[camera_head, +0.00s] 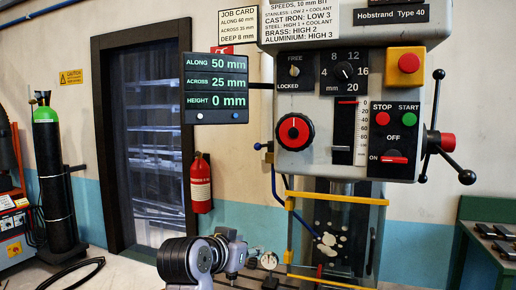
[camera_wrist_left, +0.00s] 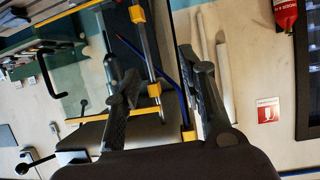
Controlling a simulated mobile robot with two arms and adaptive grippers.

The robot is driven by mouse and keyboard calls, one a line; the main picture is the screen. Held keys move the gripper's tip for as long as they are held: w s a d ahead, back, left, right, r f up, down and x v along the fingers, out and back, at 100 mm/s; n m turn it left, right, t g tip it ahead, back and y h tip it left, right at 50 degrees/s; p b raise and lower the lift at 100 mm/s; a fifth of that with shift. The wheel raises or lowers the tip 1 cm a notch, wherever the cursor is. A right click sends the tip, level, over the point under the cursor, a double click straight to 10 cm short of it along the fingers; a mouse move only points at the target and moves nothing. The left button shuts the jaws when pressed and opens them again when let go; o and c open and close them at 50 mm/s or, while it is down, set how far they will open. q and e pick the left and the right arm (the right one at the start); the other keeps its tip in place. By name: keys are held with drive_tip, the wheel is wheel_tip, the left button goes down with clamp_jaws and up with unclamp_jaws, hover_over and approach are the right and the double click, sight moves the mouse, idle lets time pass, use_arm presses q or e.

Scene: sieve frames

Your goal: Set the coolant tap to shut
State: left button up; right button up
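The coolant tap appears to be the small blue-tipped lever (camera_head: 259,146) on the left side of the drill head, above a blue hose (camera_head: 275,190) that curves down to the guard. The lever points left; I cannot read its setting. My left gripper (camera_head: 238,268) is low in the head view, below and left of the lever, apart from it. In the left wrist view its two fingers (camera_wrist_left: 162,98) are spread with nothing between them. The blue hose (camera_wrist_left: 143,57) shows beyond the fingers there. My right gripper is not in view.
The drill head (camera_head: 345,110) has dials, buttons and a handle wheel (camera_head: 440,142) on its right. A yellow-framed guard (camera_head: 335,195) stands below it. A readout panel (camera_head: 215,88) hangs left, above the lever. A fire extinguisher (camera_head: 201,185) is on the wall.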

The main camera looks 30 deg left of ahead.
use_arm(q)
wheel_tip(320, 180, up, 12)
drive_tip(key=a+f+n+t, duration=0.1)
drive_tip(key=a+t, duration=0.1)
drive_tip(key=a, duration=0.1)
drive_tip(key=t, duration=0.3)
approach(256, 147)
drive_tip(key=w+p, duration=0.2)
drive_tip(key=w, duration=0.1)
drive_tip(key=w+p, duration=0.2)
drive_tip(key=w, duration=0.2)
drive_tip(key=w+a+p, duration=0.1)
drive_tip(key=w+p, duration=0.1)
drive_tip(key=w, duration=0.2)
drive_tip(key=shift+a+r+p, duration=0.1)
drive_tip(key=shift+p, duration=0.25)
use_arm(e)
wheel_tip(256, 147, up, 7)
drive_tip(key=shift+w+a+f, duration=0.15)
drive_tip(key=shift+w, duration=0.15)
use_arm(q)
drive_tip(key=shift+c, duration=0.3)
clamp_jaws()
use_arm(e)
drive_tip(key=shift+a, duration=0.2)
